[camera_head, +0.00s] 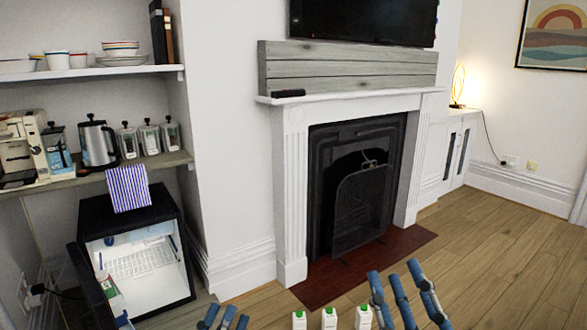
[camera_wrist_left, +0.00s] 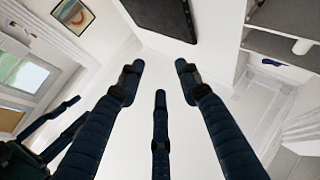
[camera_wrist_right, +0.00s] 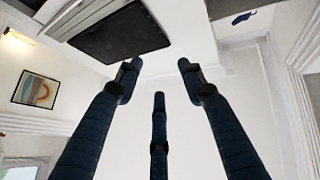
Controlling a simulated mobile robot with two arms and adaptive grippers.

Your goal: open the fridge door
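The small black fridge (camera_head: 188,238) stands at the lower left in the head view, under the shelves. Its door (camera_head: 84,278) stands open, swung out to the left, and the lit white interior (camera_head: 140,265) shows. My right gripper (camera_head: 405,292) is further right, in front of the hearth. Both grippers have their fingers spread with nothing between them in the wrist views. The door's lower part is cut off.
Three white cartons with green tops (camera_head: 329,318) show at the bottom edge; what they stand on is out of view. A kettle (camera_head: 97,143) and several jars stand on the shelf above the fridge. The fireplace (camera_head: 355,185) is at the centre. Wooden floor (camera_head: 500,240) is clear at right.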

